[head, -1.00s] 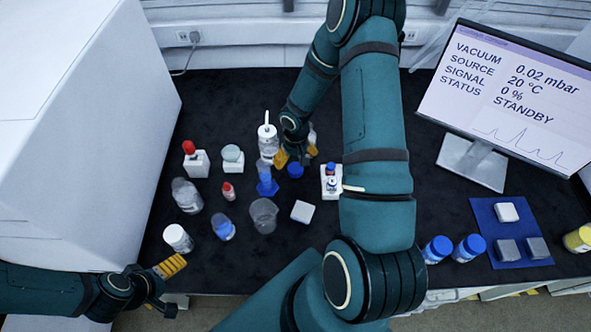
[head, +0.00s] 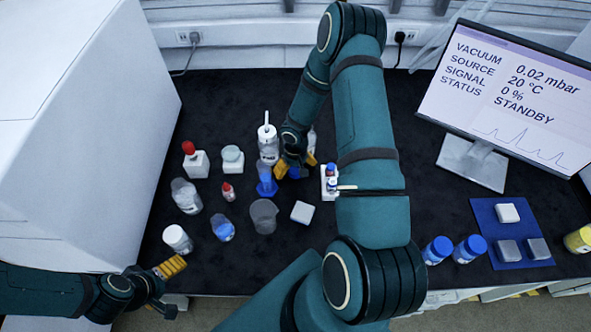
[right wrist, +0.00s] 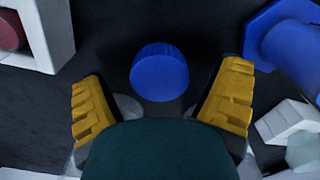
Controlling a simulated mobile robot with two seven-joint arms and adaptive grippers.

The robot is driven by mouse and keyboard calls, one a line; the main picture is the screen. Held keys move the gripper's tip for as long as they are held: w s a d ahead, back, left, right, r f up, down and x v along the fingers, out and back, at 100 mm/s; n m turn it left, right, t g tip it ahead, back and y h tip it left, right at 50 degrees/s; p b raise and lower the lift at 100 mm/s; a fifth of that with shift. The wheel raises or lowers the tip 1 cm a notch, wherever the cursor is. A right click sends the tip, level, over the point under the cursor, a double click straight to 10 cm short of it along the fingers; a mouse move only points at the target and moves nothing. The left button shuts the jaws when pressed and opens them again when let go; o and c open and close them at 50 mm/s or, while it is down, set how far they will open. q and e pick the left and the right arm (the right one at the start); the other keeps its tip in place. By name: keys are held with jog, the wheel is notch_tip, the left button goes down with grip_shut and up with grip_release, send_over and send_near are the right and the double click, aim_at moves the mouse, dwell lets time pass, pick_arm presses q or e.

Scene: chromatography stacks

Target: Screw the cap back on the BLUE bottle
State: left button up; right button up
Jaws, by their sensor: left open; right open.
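A blue cap (head: 294,172) lies on the dark bench, partly covered by my right gripper (head: 296,166). In the right wrist view the cap (right wrist: 159,72) shows between and just beyond the two yellow fingers, with a gap on both sides. My right gripper is open, above the cap. A clear bottle with blue contents (head: 222,228) and no visible cap stands at the front left of the group; it looks like the blue bottle. My left gripper (head: 170,268) is open and empty at the bench's front left edge.
A blue-based cylinder (head: 266,186) stands close left of the cap, with a white wash bottle (head: 268,150) behind it. A beaker (head: 263,216) and white block (head: 302,212) stand in front. A white vial holder (head: 328,185) is close right. Two blue-capped bottles (head: 437,250) stand farther right.

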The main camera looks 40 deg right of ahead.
aim_at(295, 169)
jog(key=c, duration=1)
jog(key=shift+c, duration=0.3)
jog(key=shift+r, duration=0.15)
notch_tip(295, 169, up, 10)
jog(key=shift+f+p, duration=0.1)
jog(key=shift+p, duration=0.4)
